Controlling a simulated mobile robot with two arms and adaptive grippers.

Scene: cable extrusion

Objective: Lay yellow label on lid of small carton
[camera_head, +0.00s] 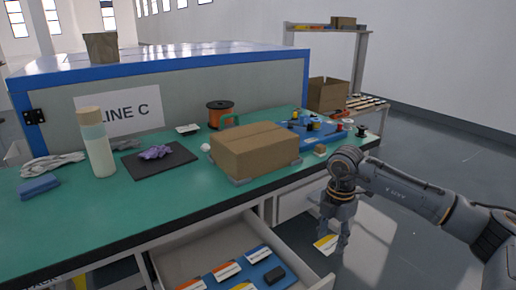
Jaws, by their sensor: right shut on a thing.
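My right gripper (336,240) hangs pointing down beyond the bench's front edge, to the right of the open drawer. It is shut on a small white and yellow card (324,243), which looks like the yellow label. A closed brown carton (262,156) sits on the green bench on a thin grey plate. Its flat lid (252,136) faces up and looks bare. The gripper is in front and to the right of this carton, lower than its lid. My left gripper is not in view.
A bottle (96,143), dark mat (134,172), orange spool (219,115) and blue board (325,136) stand on the bench (144,207). Its front strip is clear.

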